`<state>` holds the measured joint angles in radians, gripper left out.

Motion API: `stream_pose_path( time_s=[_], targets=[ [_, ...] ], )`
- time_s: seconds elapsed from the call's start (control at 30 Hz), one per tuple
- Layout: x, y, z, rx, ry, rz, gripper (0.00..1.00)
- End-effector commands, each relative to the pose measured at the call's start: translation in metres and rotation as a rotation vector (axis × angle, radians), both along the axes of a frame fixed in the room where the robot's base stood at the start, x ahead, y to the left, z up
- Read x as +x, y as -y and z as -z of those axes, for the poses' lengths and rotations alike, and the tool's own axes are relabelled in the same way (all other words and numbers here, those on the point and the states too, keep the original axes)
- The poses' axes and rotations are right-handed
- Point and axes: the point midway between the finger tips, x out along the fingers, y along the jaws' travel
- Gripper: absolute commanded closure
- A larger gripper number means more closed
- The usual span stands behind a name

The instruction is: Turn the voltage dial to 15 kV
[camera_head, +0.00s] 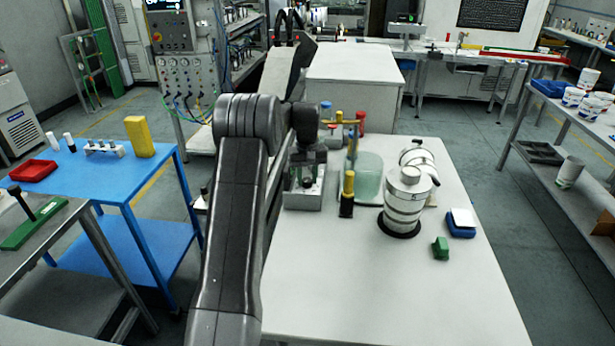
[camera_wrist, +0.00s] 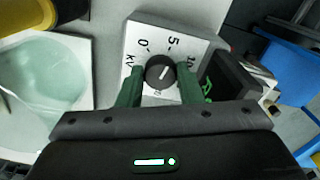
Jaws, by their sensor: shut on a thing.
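The voltage dial (camera_wrist: 158,66) is a round dark knob with a short white pointer line. It sits on a pale panel (camera_wrist: 140,38) marked 0, 5, 10 and kV, with a mark partly seen below the knob. The pointer slants up and right, toward the part of the scale between 5 and 10. My gripper (camera_wrist: 160,76) has its green fingers on both sides of the knob, shut on it. In the head view, my gripper (camera_head: 307,163) is above the grey dial box (camera_head: 303,201) on the white table, and my arm partly hides that area.
A pale green clear container (camera_head: 369,170) stands right of the box, with a yellow-and-black post (camera_head: 347,195) before it. A banded metal cylinder (camera_head: 404,205) stands farther right. A black unit with green digits (camera_wrist: 222,88) is beside the dial panel. The table's front is clear.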

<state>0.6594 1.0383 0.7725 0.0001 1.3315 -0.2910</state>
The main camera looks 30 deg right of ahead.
Motion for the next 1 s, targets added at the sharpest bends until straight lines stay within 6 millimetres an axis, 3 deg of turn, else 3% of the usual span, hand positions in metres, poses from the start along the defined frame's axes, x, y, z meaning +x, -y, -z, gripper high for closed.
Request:
stream_pose_path(
  time_s=[1.0],
  targets=[
    [0.0027, -0.0011, -0.0016, -0.002, 0.003, 0.965, 0.90]
  ],
)
